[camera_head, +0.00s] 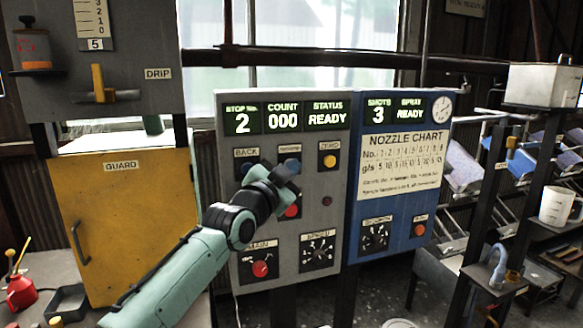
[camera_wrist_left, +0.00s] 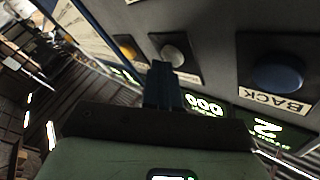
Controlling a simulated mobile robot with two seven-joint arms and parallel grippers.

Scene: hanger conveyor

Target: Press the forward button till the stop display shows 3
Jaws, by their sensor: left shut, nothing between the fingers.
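The stop display (camera_head: 242,120) on the grey control panel (camera_head: 228,222) shows 2. The count reads 000 and the status READY. The forward button is hidden behind my left gripper (camera_head: 289,168) in the head view, under a small label too blurred to read. In the left wrist view a pale round button (camera_wrist_left: 174,54) sits between the yellow button (camera_wrist_left: 126,46) and the blue BACK button (camera_wrist_left: 278,73). My left gripper (camera_wrist_left: 162,72) is shut and empty, its tips close by the pale button. I cannot tell whether they touch it. My right gripper is not in view.
A yellow button (camera_head: 329,161) is right of my gripper, and a red one (camera_head: 291,211) is just below it. A blue panel (camera_head: 355,222) with a nozzle chart adjoins on the right. A yellow guard cabinet (camera_head: 125,235) stands left of the panel.

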